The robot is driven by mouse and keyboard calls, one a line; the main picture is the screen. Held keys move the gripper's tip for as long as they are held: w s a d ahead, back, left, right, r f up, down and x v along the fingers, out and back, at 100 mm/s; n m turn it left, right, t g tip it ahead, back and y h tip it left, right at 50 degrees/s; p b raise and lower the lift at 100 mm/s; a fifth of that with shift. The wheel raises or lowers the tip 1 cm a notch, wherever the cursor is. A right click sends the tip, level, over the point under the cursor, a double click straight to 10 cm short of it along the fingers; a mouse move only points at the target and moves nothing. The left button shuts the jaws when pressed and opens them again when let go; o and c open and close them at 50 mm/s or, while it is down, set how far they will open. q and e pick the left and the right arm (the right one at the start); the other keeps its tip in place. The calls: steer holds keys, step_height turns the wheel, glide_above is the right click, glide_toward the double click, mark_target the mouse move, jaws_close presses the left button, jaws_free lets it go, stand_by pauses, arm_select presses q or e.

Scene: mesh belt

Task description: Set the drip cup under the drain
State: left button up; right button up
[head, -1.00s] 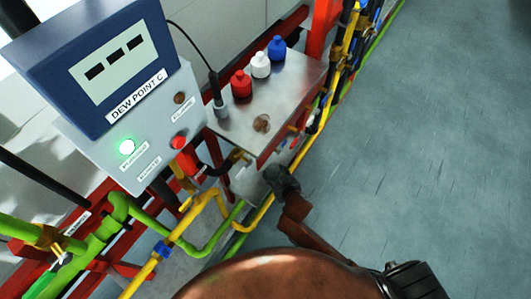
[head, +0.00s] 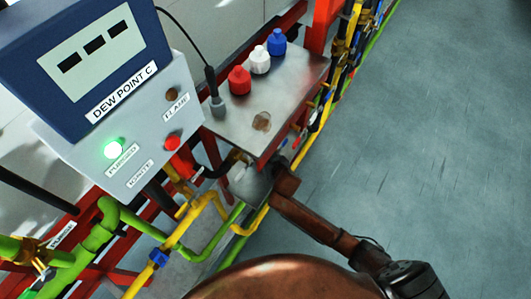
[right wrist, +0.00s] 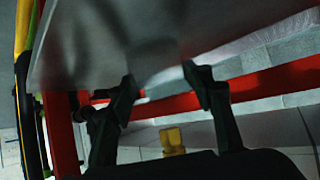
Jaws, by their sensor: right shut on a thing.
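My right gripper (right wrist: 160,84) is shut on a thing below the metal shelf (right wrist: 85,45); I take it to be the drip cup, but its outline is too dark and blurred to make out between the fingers. In the head view my right arm reaches in from the lower right, and its end is partly hidden at the shelf's front edge. A brass-yellow fitting (right wrist: 172,138) shows below the fingers in the right wrist view; I cannot tell if it is the drain. My left gripper is not in view.
The metal shelf (head: 222,120) carries red (head: 239,80), white (head: 260,62) and blue (head: 276,43) capped bottles and a small brownish round thing (head: 262,121). The dew point panel (head: 105,55) stands left. Yellow pipes (head: 185,222) and green pipes (head: 105,215) run below. The floor (head: 430,130) at right is clear.

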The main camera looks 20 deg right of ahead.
steer(key=shift+f, duration=0.15)
steer(key=o, duration=1.2)
steer(key=shift+c, duration=0.2)
steer(key=shift+s+r, duration=0.2)
steer(key=shift+r, duration=0.1)
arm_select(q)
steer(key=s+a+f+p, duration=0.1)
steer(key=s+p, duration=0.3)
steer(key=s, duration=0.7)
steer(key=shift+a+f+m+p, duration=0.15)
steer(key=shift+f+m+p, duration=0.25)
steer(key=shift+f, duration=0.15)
arm_select(e)
steer(key=v, duration=1.1)
steer(key=shift+s+r, duration=0.25)
